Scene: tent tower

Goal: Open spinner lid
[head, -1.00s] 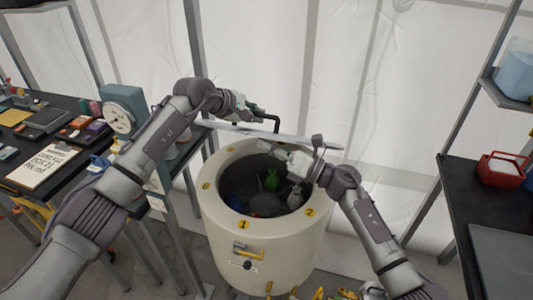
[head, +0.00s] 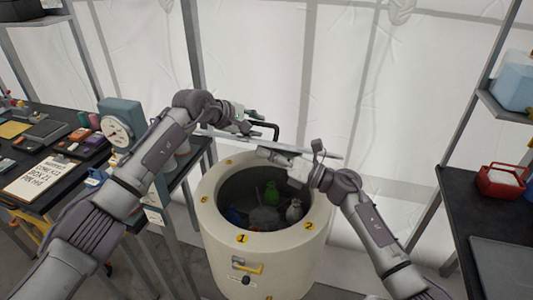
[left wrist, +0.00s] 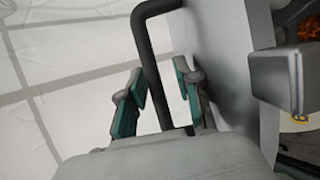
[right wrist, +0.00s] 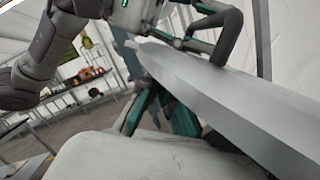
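The spinner is a cream drum (head: 222,222) with its round mouth uncovered. Its grey lid (head: 312,154) is seen nearly edge-on above the back of the mouth. A black bar handle (head: 270,125) sits on the lid's far side. My left gripper (head: 243,121) is at the handle. In the left wrist view the handle (left wrist: 152,80) passes between its spread fingers, with a slight gap on one side. My right gripper (head: 268,153) is at the lid's near side. In the right wrist view the lid's edge (right wrist: 215,85) crosses in front of its fingertips, partly hiding them.
Colored items, including a green one (head: 270,193), lie inside the drum. A dark bench with a clipboard (head: 40,175) and a dial scale (head: 118,130) stands at left. A rack with a red basket (head: 500,177) stands at right. A white wall is behind.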

